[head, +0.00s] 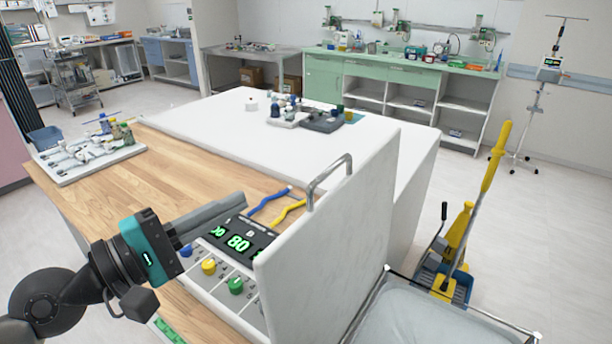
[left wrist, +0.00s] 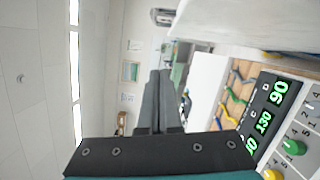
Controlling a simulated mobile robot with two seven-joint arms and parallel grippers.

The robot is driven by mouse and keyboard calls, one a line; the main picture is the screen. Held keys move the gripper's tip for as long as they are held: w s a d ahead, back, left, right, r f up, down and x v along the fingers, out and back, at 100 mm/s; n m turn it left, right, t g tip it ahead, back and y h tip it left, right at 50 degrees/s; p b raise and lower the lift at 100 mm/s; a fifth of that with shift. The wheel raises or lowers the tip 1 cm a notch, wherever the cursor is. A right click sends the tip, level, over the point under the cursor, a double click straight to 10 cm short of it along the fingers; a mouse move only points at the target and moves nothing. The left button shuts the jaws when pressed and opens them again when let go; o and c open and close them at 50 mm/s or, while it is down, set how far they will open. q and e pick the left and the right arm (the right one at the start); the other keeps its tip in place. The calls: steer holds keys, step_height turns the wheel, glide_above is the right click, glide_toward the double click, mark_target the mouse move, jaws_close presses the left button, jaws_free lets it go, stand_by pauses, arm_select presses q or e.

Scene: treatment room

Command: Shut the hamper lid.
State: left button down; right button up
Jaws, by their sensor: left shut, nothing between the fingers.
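The hamper lid (head: 345,220) is a pale upright panel with a metal bar handle (head: 328,180) on its top edge. It stands open at the left side of the hamper (head: 430,318), whose grey lining and thin frame show at the bottom right. My left gripper (head: 240,200) is shut and empty, left of the lid and apart from it, above the monitor. Its closed fingers (left wrist: 158,75) also show in the left wrist view, with a pale panel that looks like the lid (left wrist: 250,30) at the upper right. My right gripper is in neither view.
A monitor with green digits (head: 240,242) and coloured knobs sits on the wooden counter (head: 165,165), below my left gripper. A tray of bottles (head: 90,160) lies on the left. Yellow-handled cleaning gear (head: 455,250) stands beyond the hamper.

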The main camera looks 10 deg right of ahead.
arm_select(q)
steer(key=w+d+r+p, duration=0.2)
steer(key=d+p, duration=0.3)
steer(key=d, duration=0.6)
steer(key=shift+w, duration=0.25)
steer(key=shift+d, duration=0.1)
